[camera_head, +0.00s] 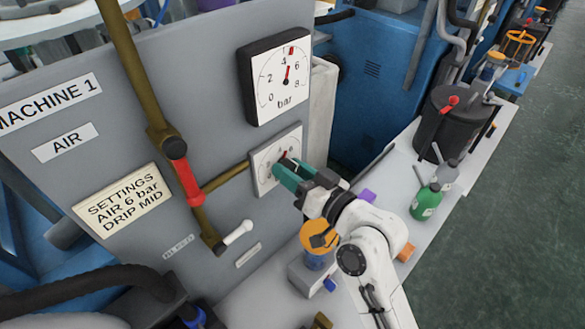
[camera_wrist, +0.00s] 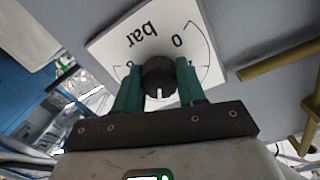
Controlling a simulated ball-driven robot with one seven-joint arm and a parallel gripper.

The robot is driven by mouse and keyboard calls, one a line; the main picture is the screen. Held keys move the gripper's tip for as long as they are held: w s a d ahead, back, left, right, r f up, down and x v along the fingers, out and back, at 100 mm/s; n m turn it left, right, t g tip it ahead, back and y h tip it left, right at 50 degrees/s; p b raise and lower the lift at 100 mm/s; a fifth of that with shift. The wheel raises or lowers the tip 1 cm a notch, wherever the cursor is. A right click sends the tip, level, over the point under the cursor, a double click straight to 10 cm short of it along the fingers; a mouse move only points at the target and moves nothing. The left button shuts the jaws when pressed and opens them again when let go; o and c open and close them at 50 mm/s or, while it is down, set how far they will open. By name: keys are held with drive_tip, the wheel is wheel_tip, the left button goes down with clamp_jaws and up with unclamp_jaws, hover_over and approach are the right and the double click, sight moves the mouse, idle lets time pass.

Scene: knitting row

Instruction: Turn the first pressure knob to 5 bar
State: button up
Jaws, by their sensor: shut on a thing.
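A dark round knob (camera_wrist: 158,72) sits on a white dial plate marked "bar" (camera_wrist: 125,35), upside down in the wrist view. My gripper (camera_wrist: 160,84) has its two green fingers on either side of the knob, shut on it. The knob's white line points down in that picture, towards my palm. In the head view my gripper (camera_head: 284,172) covers most of the knob and part of the dial plate (camera_head: 263,160). Above it, a large black-framed bar gauge (camera_head: 270,90) has its needle pointing nearly straight up, between 4 and 6. A red mark sits at the scale's top.
The grey panel (camera_head: 110,230) carries a red-handled valve (camera_head: 187,182) and a white lever (camera_head: 240,231) left of my gripper. A sign (camera_head: 124,201) reads air 6 bar. Below and right, a bench holds an orange-topped jar (camera_head: 319,235) and a green bottle (camera_head: 425,203).

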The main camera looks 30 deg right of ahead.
idle(0.4)
drive_tip(key=o, duration=1.1)
drive_tip(key=shift+c, duration=0.2)
drive_tip(key=b+v, duration=0.3)
drive_tip(key=v, duration=0.8)
drive_tip(key=shift+w, duration=0.1)
